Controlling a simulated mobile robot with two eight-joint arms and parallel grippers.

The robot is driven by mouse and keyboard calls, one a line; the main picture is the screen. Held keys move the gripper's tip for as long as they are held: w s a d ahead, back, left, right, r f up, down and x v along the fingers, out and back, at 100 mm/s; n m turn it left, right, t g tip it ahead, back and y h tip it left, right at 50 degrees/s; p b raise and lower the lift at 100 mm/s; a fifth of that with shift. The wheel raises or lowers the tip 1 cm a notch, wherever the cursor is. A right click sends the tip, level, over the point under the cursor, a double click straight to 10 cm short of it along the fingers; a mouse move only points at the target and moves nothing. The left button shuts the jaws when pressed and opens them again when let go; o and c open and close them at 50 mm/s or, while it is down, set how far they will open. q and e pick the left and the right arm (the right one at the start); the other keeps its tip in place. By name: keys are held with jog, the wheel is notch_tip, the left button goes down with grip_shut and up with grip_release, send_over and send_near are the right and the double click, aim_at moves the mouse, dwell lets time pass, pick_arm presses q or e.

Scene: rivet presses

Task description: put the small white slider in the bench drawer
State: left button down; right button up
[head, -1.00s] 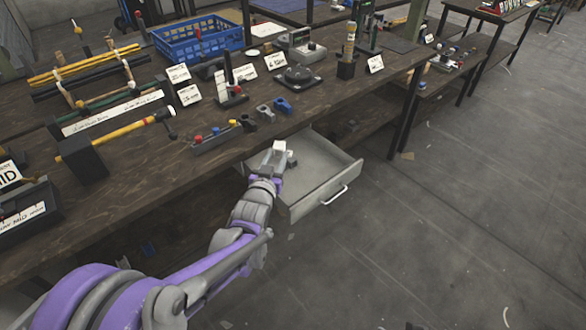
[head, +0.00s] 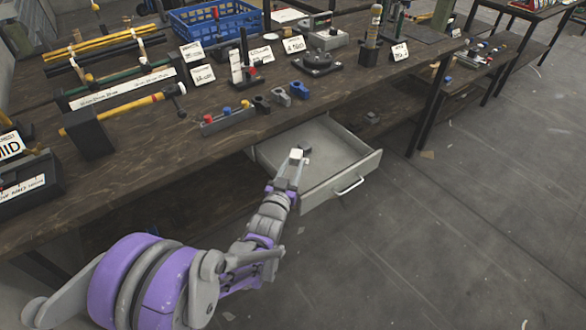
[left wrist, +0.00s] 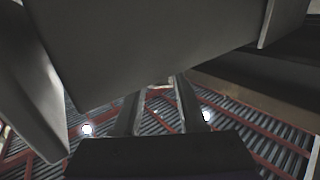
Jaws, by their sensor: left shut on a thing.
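The small white slider (head: 296,154) is at the tip of my left gripper (head: 294,161), which is shut on it. The bench drawer (head: 328,190) is pulled out below the bench top, with a pale grey floor and a bar handle on its front. In the head view the slider and fingertips overlap the inside of the drawer near its left side; their height above the floor is hard to judge. In the left wrist view the two fingers (left wrist: 158,104) have a pale bit between their tips. My right gripper is not in view.
The wooden bench top (head: 150,165) lies above and behind the drawer. It carries a rail with coloured knobs (head: 228,120), small clamps (head: 280,97), a blue crate (head: 205,25) and label cards. The floor right of the drawer is mostly clear.

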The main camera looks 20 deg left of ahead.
pick_arm(q)
jog(key=shift+f+b, duration=0.45)
jog(key=shift+f, duration=0.2)
jog(key=shift+c, duration=2.3)
grip_release()
jog(key=shift+r+p, duration=0.45)
jog(key=shift+r, duration=0.1)
jog(key=s+f+g, duration=0.1)
jog(key=s+g, duration=0.3)
jog(key=s, duration=0.8)
jog(key=s+f+g, duration=0.2)
jog(key=s+g, duration=0.3)
jog(key=s, duration=0.7)
jog(key=s+f+g+p, duration=0.1)
jog(key=s+g, duration=0.3)
jog(key=s, duration=0.9)
jog(key=shift+a+f, duration=0.2)
jog(key=shift+f, duration=0.25)
